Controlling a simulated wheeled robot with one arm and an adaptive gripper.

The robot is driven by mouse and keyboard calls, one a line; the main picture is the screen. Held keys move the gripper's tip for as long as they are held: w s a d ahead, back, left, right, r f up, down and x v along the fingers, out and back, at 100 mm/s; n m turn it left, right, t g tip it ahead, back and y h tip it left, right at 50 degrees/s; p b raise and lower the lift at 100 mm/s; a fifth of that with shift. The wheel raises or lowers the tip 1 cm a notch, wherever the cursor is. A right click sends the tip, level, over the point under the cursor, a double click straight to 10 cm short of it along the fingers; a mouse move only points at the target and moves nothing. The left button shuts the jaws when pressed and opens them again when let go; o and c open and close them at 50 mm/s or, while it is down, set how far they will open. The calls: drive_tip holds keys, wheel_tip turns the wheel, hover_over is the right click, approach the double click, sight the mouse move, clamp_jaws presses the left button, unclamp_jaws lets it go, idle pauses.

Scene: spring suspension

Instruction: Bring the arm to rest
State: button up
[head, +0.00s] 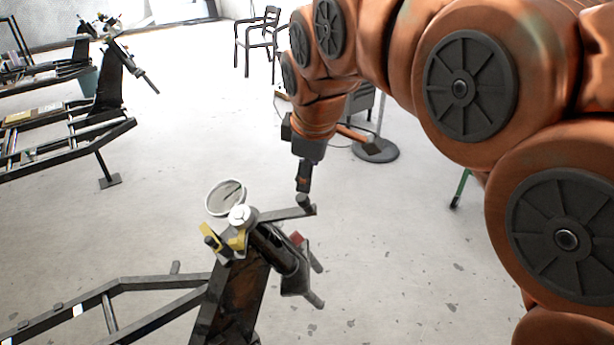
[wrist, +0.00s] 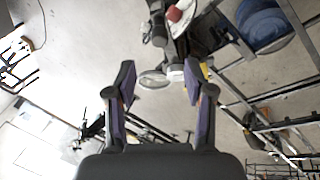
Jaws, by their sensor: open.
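My orange arm comes in from the right of the head view and bends down. My gripper (head: 303,185) hangs at its end, just above and beside the top of the dark stand (head: 232,295). In the wrist view my gripper (wrist: 160,68) has its two fingers spread apart, with nothing between them. The stand's head carries a round pale ring (head: 225,198), a white knob (head: 240,216), yellow parts (head: 211,237) and a small red part (head: 297,238). The ring (wrist: 153,79) shows beyond the fingertips in the wrist view. I cannot tell how far off it is.
A metal frame (head: 110,295) runs left from the stand. A similar stand (head: 108,80) with a frame is at the far left. A chair (head: 258,40) and a round dark base (head: 375,150) are at the back. The floor (head: 400,270) right of the stand is mostly clear.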

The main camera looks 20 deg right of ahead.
idle(0.3)
drive_tip(key=s+d+f+m+g+p, duration=0.1)
drive_tip(key=s+m, duration=0.3)
drive_tip(key=s, duration=0.5)
drive_tip(key=s+d+f+m+g+p, duration=0.1)
drive_tip(key=s+f+m+g+p, duration=0.2)
drive_tip(key=s, duration=0.5)
drive_tip(key=s+d+f+m+g+p, duration=0.2)
drive_tip(key=s+f+m+p, duration=0.1)
drive_tip(key=s, duration=0.6)
drive_tip(key=shift+s+f+m, duration=0.35)
drive_tip(key=shift+f+m, duration=0.4)
drive_tip(key=shift+m, duration=0.35)
